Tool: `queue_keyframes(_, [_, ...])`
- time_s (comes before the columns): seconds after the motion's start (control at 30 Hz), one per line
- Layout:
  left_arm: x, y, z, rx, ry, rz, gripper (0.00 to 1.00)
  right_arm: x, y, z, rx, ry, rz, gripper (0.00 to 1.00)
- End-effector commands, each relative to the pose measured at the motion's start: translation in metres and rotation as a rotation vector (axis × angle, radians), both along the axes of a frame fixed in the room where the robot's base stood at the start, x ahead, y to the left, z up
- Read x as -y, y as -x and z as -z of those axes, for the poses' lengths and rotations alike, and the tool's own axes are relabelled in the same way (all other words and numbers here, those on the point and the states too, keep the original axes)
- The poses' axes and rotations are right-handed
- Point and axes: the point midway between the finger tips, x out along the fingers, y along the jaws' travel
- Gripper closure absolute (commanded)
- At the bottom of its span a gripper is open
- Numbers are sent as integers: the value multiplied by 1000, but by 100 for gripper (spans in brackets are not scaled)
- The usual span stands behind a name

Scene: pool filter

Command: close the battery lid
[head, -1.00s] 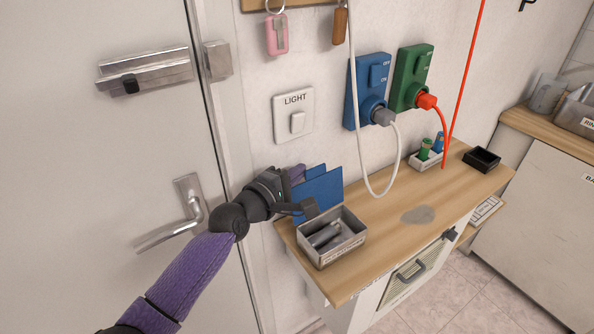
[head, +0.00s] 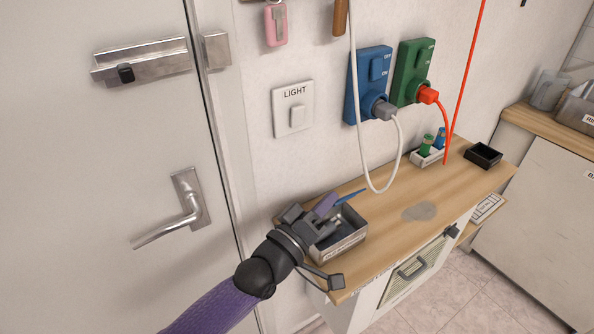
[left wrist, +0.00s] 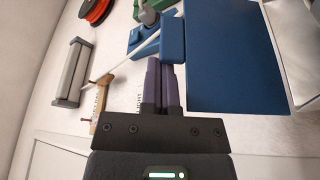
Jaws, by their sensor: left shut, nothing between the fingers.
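The battery box (head: 345,246) is a grey metal tray at the near left end of the wooden counter. Its blue lid (head: 350,195) shows in the head view as a thin tilted strip above the back of the box. In the left wrist view the lid (left wrist: 235,60) is a broad blue panel right of the fingers. My left gripper (head: 326,206) is shut and empty, over the left part of the box and close to the lid; I cannot tell whether they touch. My arm and gripper hide part of the box and its contents. My right gripper is out of view.
A blue socket (head: 371,85) with a white cord and a green socket (head: 411,75) with a red cord are on the wall. A light switch (head: 293,108) is left of them. A small black tray (head: 482,156) stands at the counter's far end. The counter's middle is clear.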

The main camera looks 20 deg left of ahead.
Motion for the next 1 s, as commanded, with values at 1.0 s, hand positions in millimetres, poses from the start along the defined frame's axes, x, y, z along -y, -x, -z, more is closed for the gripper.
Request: queue_keyframes(1.0, [37,29,75,201,-262,1,100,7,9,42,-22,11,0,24])
